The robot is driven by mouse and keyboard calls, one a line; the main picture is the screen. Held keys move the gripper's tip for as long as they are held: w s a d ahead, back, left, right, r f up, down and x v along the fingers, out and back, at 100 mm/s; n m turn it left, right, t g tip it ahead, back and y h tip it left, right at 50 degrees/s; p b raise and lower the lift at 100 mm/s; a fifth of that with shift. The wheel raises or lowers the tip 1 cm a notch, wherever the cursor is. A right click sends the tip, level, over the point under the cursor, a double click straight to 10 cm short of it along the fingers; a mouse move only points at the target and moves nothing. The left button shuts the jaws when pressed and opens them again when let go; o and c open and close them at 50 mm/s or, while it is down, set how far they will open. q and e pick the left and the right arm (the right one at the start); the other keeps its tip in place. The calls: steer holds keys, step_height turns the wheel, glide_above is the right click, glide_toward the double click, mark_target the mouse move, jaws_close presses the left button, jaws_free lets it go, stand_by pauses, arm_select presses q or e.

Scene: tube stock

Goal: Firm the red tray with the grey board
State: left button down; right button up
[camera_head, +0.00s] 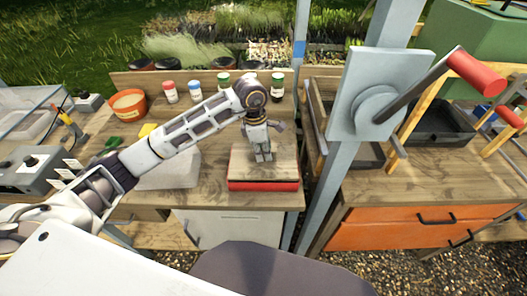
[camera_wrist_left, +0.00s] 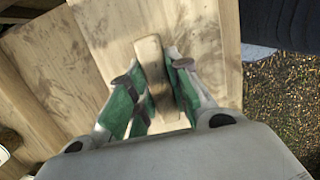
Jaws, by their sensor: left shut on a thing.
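The red tray (camera_head: 263,186) sits on the wooden bench near its front edge. A flat grey-brown board (camera_head: 283,168) lies over the tray, and its surface also shows in the left wrist view (camera_wrist_left: 210,45). My left gripper (camera_head: 263,158) points down over the middle of the board. In the left wrist view its green-padded fingers (camera_wrist_left: 155,98) are shut on the board's upright wooden handle (camera_wrist_left: 150,50). The tray's inside is hidden under the board. I cannot tell whether the board presses on the contents. My right gripper is not in view.
Several lidded pots (camera_head: 196,92) stand along the bench back. An orange bucket (camera_head: 128,104) stands at the left. A pale tray (camera_head: 172,174) lies left of the red tray, below my arm. A grey post with a red-handled crank (camera_head: 375,105) rises close on the right.

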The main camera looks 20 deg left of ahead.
arm_select(q)
steer(key=shift+f+b, duration=0.8)
steer(key=shift+b, duration=0.35)
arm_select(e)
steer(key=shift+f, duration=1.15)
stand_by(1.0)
arm_select(q)
steer(key=shift+f+b, duration=0.45)
steer(key=shift+b, duration=0.05)
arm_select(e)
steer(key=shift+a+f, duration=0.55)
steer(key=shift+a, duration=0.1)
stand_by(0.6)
arm_select(q)
steer(key=shift+s+f, duration=0.15)
steer(key=shift+f, duration=0.1)
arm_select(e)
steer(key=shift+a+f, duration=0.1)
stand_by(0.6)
arm_select(q)
steer(key=shift+r, duration=0.15)
